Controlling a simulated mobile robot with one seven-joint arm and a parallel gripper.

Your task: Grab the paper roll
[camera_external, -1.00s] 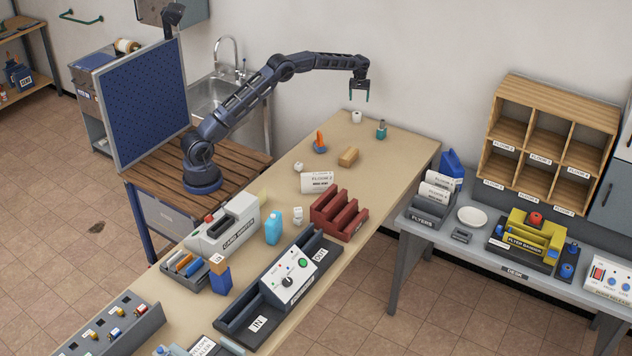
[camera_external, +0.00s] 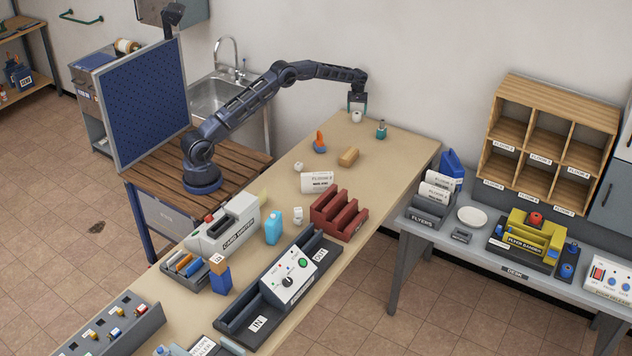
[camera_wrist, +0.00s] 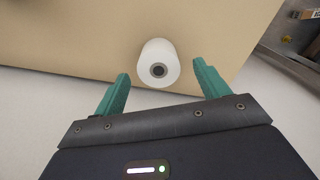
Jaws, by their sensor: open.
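The paper roll (camera_external: 356,117) is a small white cylinder standing upright near the far end of the long beige table. In the wrist view the paper roll (camera_wrist: 158,62) shows from above, with a dark hole in its core. My gripper (camera_external: 357,106) is directly above it, pointing down, with its teal fingers open. In the wrist view my gripper (camera_wrist: 160,85) has one finger on each side of the lower part of the roll, with gaps at both sides. Whether the fingertips reach down beside the roll is hard to tell.
A teal bottle (camera_external: 381,130) stands just right of the roll. An orange-and-blue object (camera_external: 319,143) and a tan block (camera_external: 348,156) lie nearer on the table (camera_external: 400,152). The wall (camera_external: 420,70) is close behind the table's far edge.

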